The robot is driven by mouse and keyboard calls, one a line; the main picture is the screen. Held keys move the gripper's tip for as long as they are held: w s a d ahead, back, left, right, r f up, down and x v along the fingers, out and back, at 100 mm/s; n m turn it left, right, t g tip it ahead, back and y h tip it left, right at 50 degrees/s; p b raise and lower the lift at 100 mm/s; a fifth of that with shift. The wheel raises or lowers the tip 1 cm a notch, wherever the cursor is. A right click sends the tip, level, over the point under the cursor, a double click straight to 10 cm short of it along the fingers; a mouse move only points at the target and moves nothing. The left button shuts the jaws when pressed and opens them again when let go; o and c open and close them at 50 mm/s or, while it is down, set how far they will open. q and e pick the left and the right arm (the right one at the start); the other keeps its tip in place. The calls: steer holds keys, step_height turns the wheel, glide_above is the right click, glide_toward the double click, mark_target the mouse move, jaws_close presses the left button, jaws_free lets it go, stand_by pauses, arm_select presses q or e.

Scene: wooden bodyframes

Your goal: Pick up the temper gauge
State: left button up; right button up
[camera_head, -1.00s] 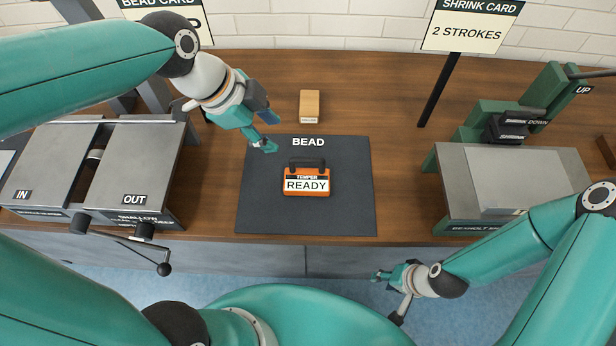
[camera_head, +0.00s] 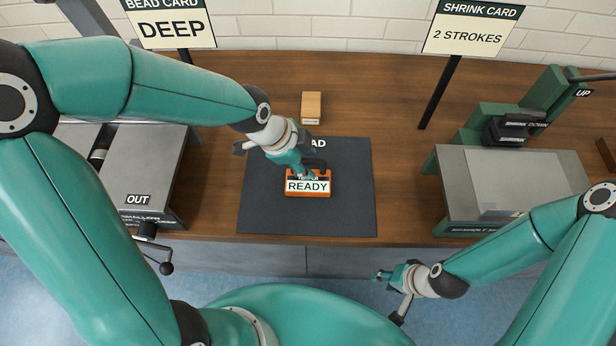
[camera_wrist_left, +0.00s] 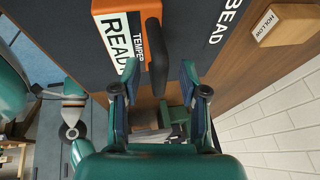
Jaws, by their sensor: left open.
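The temper gauge (camera_head: 308,187) is an orange block with a white "READY" label and a black handle on its far side. It lies on the dark mat (camera_head: 262,212). My left gripper (camera_head: 304,168) is over its handle side and partly hides the handle. In the left wrist view the gauge (camera_wrist_left: 118,38) is at the top, and the handle's near end shows between the spread fingers of my left gripper (camera_wrist_left: 155,82). The fingers are open; I cannot tell whether they touch the handle. My right gripper (camera_head: 380,276) is apart, in front of the bench edge; its fingers are too small to judge.
A small wooden block (camera_head: 311,106) stands behind the mat; it also shows in the left wrist view (camera_wrist_left: 285,25). A grey machine marked "OUT" (camera_head: 145,165) is on the left. A green shrinker stand (camera_head: 455,180) is on the right. The mat's right part is clear.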

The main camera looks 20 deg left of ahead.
arm_select(q)
steer(key=shift+w+f, duration=0.1)
steer(key=shift+f, duration=0.2)
jaws_close()
steer(key=shift+r, duration=0.1)
stand_by(0.4)
